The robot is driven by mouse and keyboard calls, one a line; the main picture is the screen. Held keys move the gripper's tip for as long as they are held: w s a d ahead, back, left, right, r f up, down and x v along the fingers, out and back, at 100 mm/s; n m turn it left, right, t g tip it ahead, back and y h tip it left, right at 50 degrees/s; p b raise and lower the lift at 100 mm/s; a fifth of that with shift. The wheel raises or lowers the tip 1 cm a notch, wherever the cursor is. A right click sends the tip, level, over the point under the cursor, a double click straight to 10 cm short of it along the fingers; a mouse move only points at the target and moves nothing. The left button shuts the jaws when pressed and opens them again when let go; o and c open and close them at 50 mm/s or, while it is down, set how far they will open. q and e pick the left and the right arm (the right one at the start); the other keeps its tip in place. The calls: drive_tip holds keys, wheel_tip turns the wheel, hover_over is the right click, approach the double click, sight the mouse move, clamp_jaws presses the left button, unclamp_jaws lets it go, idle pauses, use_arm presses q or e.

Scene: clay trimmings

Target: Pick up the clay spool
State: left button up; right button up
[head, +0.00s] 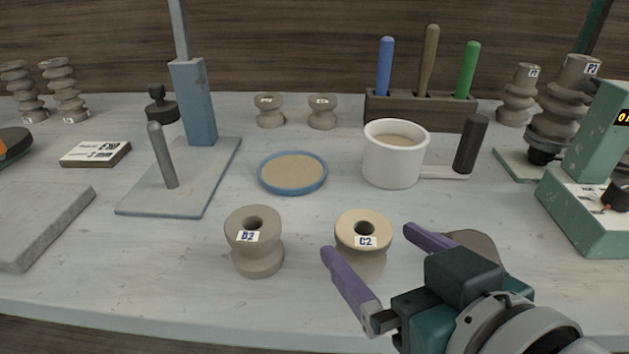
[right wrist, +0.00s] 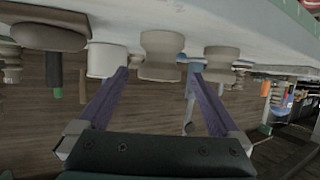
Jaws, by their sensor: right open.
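Two clay spools stand upright on the front of the table. The spool labelled B2 (head: 255,243) is grey-brown, left of the other. The spool labelled C2 (head: 362,229) is paler and stands to its right. My right gripper (head: 366,250) is open and empty, its purple fingers pointing toward the C2 spool, one finger near its left front and one to its right. In the right wrist view, which is upside down, a spool (right wrist: 161,55) shows between and beyond the open fingers (right wrist: 160,75), and another spool (right wrist: 220,63) is beside it. My left gripper is not in view.
A shallow blue-rimmed dish (head: 292,190) and a white mug-like pot (head: 391,165) stand behind the spools. A stand with a blue post (head: 193,105) is at left, and a green device (head: 590,200) at right. A brown disc (head: 474,243) lies partly behind my gripper.

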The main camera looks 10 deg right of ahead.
sight(358, 227)
drive_tip(key=x, duration=0.3)
drive_tip(key=b+x, duration=0.1)
drive_tip(key=x, duration=0.3)
drive_tip(key=shift+w+r, duration=0.1)
drive_tip(key=shift+r, duration=0.15)
drive_tip(key=c, duration=1.6)
